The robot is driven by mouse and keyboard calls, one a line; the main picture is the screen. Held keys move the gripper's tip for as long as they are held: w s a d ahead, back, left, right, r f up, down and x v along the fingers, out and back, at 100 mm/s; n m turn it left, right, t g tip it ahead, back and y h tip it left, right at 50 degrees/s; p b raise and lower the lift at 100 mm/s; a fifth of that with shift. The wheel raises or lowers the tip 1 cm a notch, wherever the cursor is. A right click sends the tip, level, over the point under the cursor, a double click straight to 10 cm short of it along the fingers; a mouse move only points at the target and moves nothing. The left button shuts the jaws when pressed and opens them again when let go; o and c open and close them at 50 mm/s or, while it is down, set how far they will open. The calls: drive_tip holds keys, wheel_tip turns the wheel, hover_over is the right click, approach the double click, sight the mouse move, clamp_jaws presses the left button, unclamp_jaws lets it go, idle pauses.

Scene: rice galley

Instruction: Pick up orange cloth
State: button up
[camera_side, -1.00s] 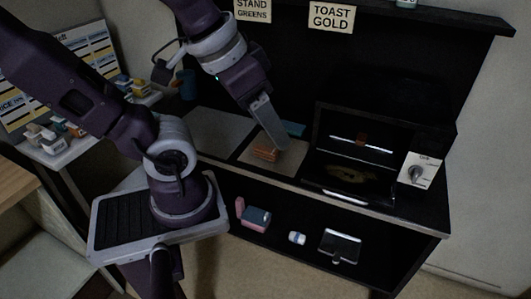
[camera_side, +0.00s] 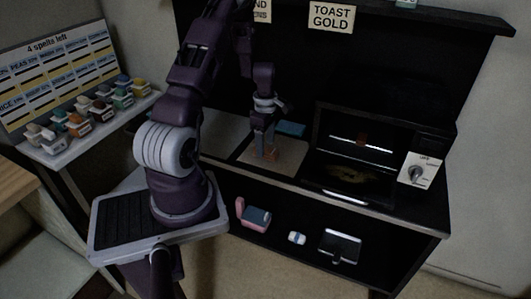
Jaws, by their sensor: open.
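The orange cloth (camera_side: 270,154) lies folded on a pale square board (camera_side: 287,157) on the dark counter. My gripper (camera_side: 264,153) points straight down over the cloth, with its fingers at the cloth's level. The fingers hide part of the cloth. The gripper is open; whether the fingers touch the cloth is too small to tell.
A blue-green item (camera_side: 291,129) lies just behind the board. A second pale panel (camera_side: 222,134) is left of the board. Several small jars (camera_side: 78,126) stand on the left shelf.

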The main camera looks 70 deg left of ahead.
sight(266, 148)
wheel_tip(266, 148, down, 3)
drive_tip(key=shift+r, duration=0.15)
clamp_jaws()
drive_tip(key=shift+r, duration=0.1)
wheel_tip(266, 148, up, 10)
drive_tip(key=c, duration=0.8)
unclamp_jaws()
drive_tip(key=shift+c, duration=0.2)
clamp_jaws()
idle(0.3)
